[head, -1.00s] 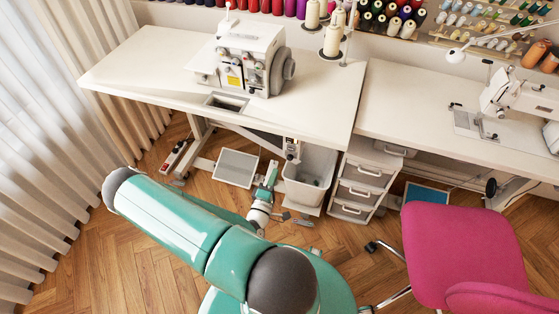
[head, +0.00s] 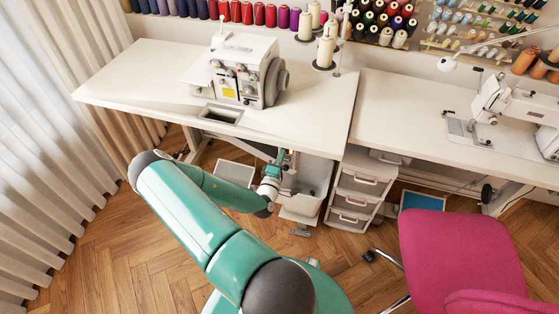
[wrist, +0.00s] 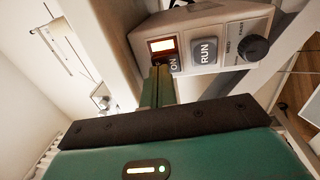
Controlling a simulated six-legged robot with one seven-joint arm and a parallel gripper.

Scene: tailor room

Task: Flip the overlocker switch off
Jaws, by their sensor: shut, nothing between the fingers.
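The overlocker (head: 243,72) stands on the white table in the head view. In the wrist view, a beige control box (wrist: 190,22) hangs under the table. It carries a switch (wrist: 163,46) with a lit orange-red window and a grey part marked ON beside it. My gripper (wrist: 158,72) is shut and empty. Its fingertips are right at the lower edge of the switch and cover part of it; I cannot tell whether they touch. In the head view my gripper (head: 280,157) is just below the table's front edge, and the box there is mostly hidden.
A grey RUN button (wrist: 205,52) and a black knob (wrist: 255,48) sit beside the switch. The white tabletop (head: 300,115) is above my gripper. A white bin (head: 312,180) and a drawer unit (head: 355,195) stand close on the right. A pink chair (head: 455,255) is farther right.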

